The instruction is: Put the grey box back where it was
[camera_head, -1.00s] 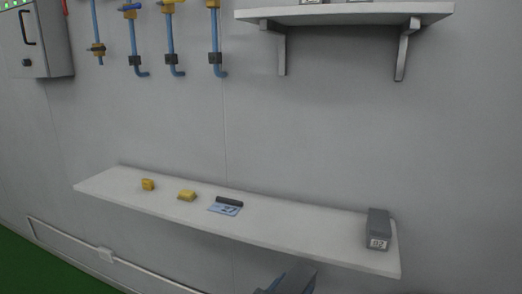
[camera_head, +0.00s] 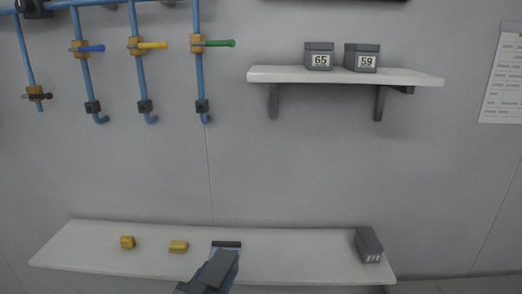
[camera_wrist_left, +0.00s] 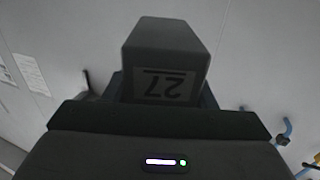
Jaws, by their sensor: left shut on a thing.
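A grey box with a label reading 27 (camera_wrist_left: 165,50) is held in my left gripper (camera_wrist_left: 162,92) in the left wrist view. In the head view my left gripper (camera_head: 207,280) is low in the middle, in front of the lower shelf (camera_head: 300,240), with the grey box (camera_head: 222,263) at its end. I cannot tell whether the box touches the shelf. My right gripper is out of view.
Blue pipes with valves (camera_head: 197,60) hang left.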

